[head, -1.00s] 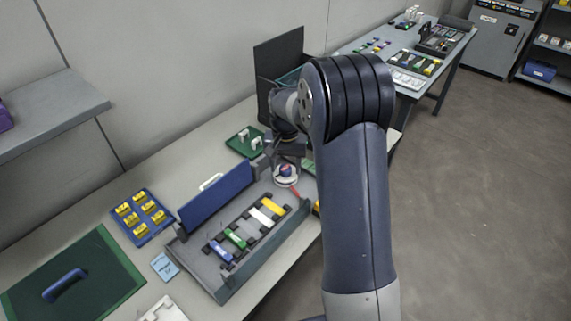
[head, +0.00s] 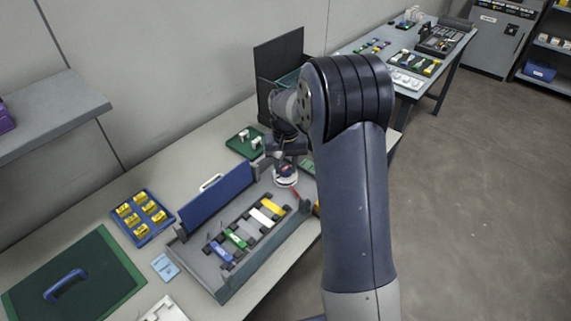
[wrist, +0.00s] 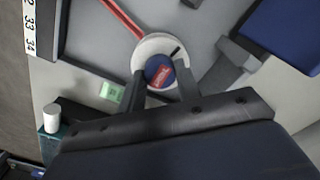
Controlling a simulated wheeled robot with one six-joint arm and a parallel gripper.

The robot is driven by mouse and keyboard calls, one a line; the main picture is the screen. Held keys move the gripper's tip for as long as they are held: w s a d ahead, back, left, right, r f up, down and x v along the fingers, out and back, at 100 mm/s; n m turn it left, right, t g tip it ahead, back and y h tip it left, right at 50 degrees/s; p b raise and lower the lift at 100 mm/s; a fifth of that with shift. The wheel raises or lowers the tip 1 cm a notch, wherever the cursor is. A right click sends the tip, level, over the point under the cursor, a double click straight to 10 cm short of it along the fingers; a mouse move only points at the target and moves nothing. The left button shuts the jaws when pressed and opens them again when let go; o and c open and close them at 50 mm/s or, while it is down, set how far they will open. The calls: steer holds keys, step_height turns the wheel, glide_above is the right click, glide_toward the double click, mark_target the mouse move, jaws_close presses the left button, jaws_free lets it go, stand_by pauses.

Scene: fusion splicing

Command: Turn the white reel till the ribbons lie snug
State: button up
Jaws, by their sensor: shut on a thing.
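The white reel (head: 285,180) stands at the far end of the grey open tray (head: 207,277). It also shows in the wrist view (wrist: 152,44) as a white disc with a dark mark on its rim. A blue and red knob (wrist: 159,71) sits at its middle. My gripper (wrist: 162,76) is shut on this knob, one finger on each side. In the head view my gripper (head: 286,162) is over the reel and partly hidden by my arm. Blue, green, white and yellow strips (head: 271,208) lie across the tray; how snug they are cannot be told.
A raised blue panel (head: 215,195) runs along the tray's back side. A red bar (wrist: 121,17) lies beside the reel. A blue tray of yellow pieces (head: 143,216) and a green mat (head: 110,270) are to the left. A green tray (head: 240,147) stands behind.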

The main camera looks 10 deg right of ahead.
mark_target(286, 168)
stand_by(0.3)
steer(key=o, duration=1)
steer(key=shift+r, duration=0.1)
step_height(286, 168, up, 11)
steer(key=shift+f, duration=0.15)
